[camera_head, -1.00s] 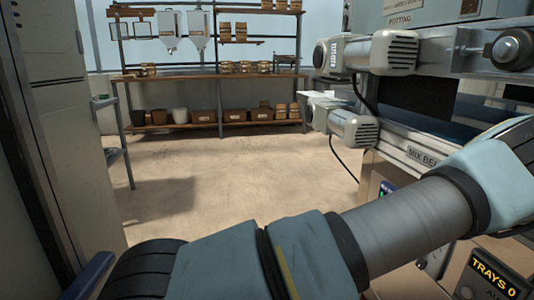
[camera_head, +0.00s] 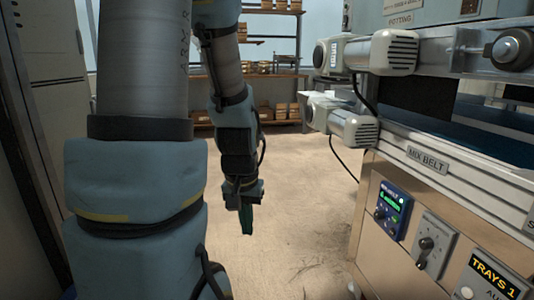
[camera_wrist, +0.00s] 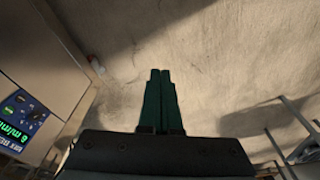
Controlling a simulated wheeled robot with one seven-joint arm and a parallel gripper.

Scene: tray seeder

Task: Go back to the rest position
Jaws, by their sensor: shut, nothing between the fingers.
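My gripper (camera_head: 246,220) hangs from my folded arm, pointing down over the bare floor, left of the machine. In the wrist view its two green fingers (camera_wrist: 160,75) lie side by side, shut, with nothing held. My arm fills much of the left half of the head view and hides part of the back shelves.
The machine with the mix belt (camera_head: 428,160) stands at the right, with a blue control panel (camera_head: 393,211), a switch box (camera_head: 434,243) and a display reading TRAYS 1 (camera_head: 490,277). Shelving (camera_head: 285,76) stands at the back. The floor (camera_head: 310,195) between is clear.

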